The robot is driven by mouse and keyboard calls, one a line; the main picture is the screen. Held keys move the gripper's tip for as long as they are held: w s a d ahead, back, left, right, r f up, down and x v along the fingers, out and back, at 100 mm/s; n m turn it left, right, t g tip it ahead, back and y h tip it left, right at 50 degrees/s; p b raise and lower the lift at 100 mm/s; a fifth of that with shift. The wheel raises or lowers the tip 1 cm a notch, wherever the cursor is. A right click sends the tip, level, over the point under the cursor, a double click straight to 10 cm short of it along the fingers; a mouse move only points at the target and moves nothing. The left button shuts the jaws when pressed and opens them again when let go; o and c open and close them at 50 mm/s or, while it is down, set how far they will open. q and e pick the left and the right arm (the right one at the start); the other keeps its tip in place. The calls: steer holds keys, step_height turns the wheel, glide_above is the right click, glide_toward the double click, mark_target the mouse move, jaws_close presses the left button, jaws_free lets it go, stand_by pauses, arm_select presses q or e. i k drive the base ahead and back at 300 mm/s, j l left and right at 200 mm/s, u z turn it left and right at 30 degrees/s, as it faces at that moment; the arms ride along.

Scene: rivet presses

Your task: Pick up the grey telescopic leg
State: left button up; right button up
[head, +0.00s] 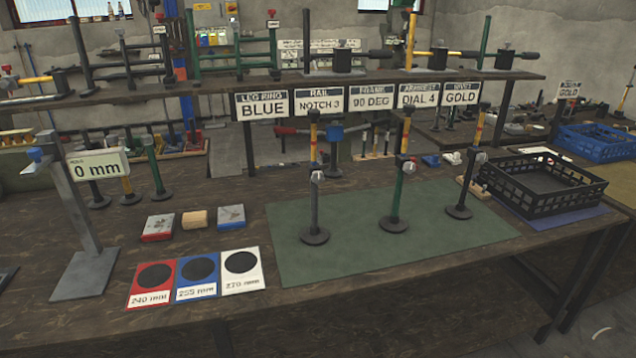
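Three telescopic legs stand upright on round dark bases on the green mat (300,258). The left one (314,212) has a grey lower tube, a light clamp knob and a yellow upper part with red marks. The middle one (397,203) has a green lower tube. The right one (466,190) has a dark lower tube that looks black or dark grey. All three stand apart from each other. Neither of my grippers is in view.
A grey stand (85,225) with a "0 mm" sign is at left. Red, blue and white cards (242,284) lie in front. Small blocks (194,219) sit behind them. A black crate (545,197) is at right. A raised shelf (200,88) with signs spans the back.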

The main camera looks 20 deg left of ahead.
mark_target(314, 235)
steer(key=i+l+u, duration=0.15)
steer(key=i+u, duration=0.2)
steer(key=i+l+u, duration=0.65)
steer(key=i, duration=0.1)
